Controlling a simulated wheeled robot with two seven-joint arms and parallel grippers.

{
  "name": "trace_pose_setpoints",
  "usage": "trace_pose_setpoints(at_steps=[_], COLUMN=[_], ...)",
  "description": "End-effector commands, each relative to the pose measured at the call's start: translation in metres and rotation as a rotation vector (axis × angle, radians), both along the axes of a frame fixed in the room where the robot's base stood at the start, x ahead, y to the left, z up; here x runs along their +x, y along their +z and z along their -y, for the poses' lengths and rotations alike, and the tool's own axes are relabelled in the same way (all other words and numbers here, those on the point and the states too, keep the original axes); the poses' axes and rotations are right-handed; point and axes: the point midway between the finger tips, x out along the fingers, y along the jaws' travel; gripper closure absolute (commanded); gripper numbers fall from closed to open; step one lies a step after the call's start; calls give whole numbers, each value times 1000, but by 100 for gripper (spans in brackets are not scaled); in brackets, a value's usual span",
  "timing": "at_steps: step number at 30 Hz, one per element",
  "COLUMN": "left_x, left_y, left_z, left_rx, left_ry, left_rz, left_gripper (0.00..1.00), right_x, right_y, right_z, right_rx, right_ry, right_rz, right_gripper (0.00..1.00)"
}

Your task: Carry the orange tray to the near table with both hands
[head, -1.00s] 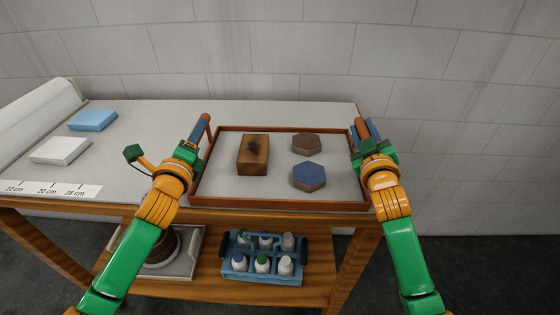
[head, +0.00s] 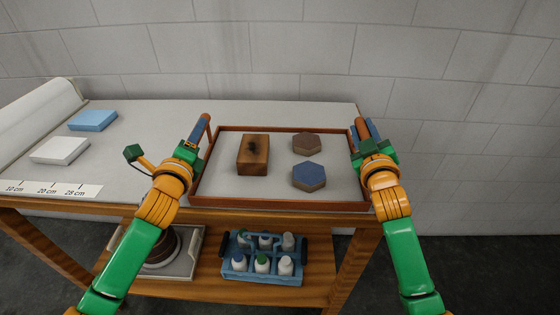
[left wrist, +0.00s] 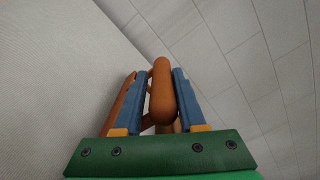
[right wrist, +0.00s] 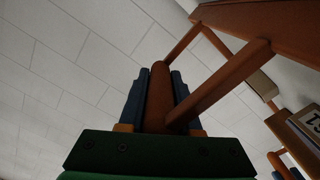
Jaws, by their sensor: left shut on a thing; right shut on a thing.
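The orange tray (head: 280,204) has a thin orange-brown rim and a pale grey floor, and it is at the right end of the table top. On it are a brown wooden block (head: 253,155) with a dark mark, a brown hexagonal block (head: 306,143) and a blue-topped hexagonal block (head: 308,175). My left gripper (head: 196,136) is shut on the tray's left handle, an orange bar (left wrist: 162,92) between the blue fingers in the left wrist view. My right gripper (head: 364,136) is shut on the right handle (right wrist: 158,92), seen between its fingers in the right wrist view.
The table (head: 130,125) also bears a blue block (head: 93,120), a white block (head: 60,150), a ruler strip (head: 50,189) and a white roll (head: 40,108). On the lower shelf stand a blue bottle carrier (head: 262,273) and a grey tray (head: 186,268). A block wall stands behind.

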Motion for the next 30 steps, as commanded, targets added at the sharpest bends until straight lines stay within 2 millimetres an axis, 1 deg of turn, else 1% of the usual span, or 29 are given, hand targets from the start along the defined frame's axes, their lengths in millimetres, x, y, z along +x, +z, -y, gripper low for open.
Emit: trace_pose_setpoints(at_steps=[1, 5, 7, 15, 16, 18, 30], left_x=[-1, -1, -1, -1, -1, -1, -1], left_y=[2, 7, 12, 52, 54, 57, 52], left_z=[6, 6, 7, 7, 7, 7, 7], left_rx=[-10, -10, -11, -11, -11, -11, -11], left_ry=[-16, -17, -18, -20, -20, -20, -20], left_rz=[8, 11, 10, 9, 9, 9, 8], left_gripper=[100, 100, 100, 100, 100, 100, 100], right_x=[0, 0, 0, 0, 0, 0, 0], right_y=[-5, -1, 5, 47, 50, 53, 51], right_z=[-5, -6, -6, -6, -6, -6, -6], right_rx=[5, 5, 5, 2, 2, 2, 4], right_ry=[12, 12, 12, 13, 13, 14, 16], right_rz=[-12, -8, -8, -2, -2, -1, 4], right_gripper=[100, 100, 100, 100, 100, 100, 100])
